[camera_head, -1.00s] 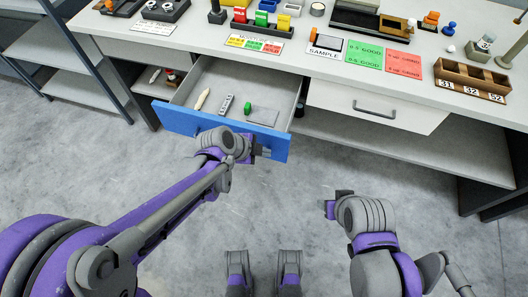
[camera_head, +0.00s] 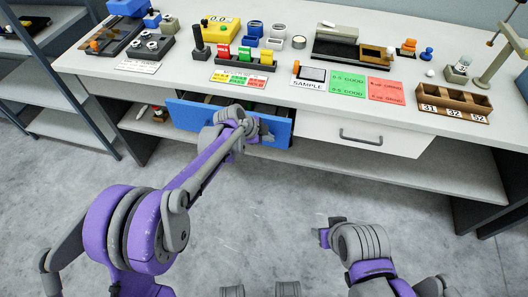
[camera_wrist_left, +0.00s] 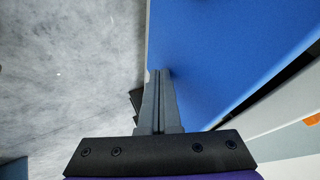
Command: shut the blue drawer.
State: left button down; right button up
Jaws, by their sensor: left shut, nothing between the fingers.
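The blue drawer (camera_head: 187,113) is under the left part of the white table.
A white drawer (camera_head: 362,132) with a dark handle is shut, right of the blue one. The tabletop carries a sample card (camera_head: 309,77), a number rack (camera_head: 456,100) and several small items. A dark-framed shelf (camera_head: 62,89) stands at left. The floor in front is clear.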

pick_arm(q)
jog(key=w, duration=0.2)
jog(key=w+d, duration=0.1)
jog(key=w, duration=0.1)
jog(key=w+d, duration=0.1)
jog(key=w, duration=0.2)
jog(key=shift+w+d, duration=0.1)
jog(key=shift+w+r+p, duration=0.1)
jog(key=shift+p, duration=0.2)
jog(key=shift+d, duration=0.1)
